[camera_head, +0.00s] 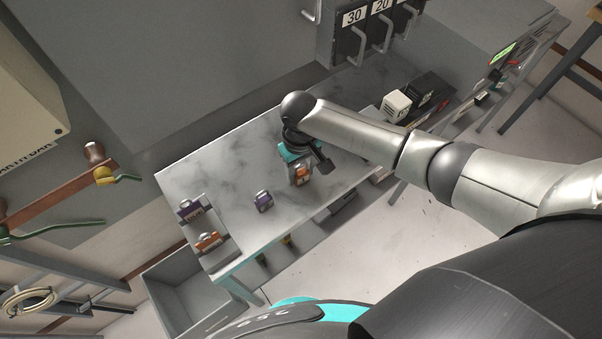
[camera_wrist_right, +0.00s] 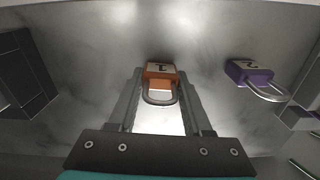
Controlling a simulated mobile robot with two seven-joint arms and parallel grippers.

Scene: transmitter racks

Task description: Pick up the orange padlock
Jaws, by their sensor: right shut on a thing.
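An orange padlock (camera_head: 302,176) with a metal shackle is at my right gripper (camera_head: 303,166), over the marble-topped table. In the right wrist view the same orange padlock (camera_wrist_right: 160,69) sits between the fingertips of the right gripper (camera_wrist_right: 160,80), its shackle toward the palm. The fingers are shut on it. I cannot tell whether it touches the tabletop. A second orange padlock (camera_head: 208,243) is at the table's near left end. My left gripper is not in view.
Another purple padlock (camera_head: 189,211) is at the left end. Numbered breaker handles (camera_head: 357,43) are behind.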

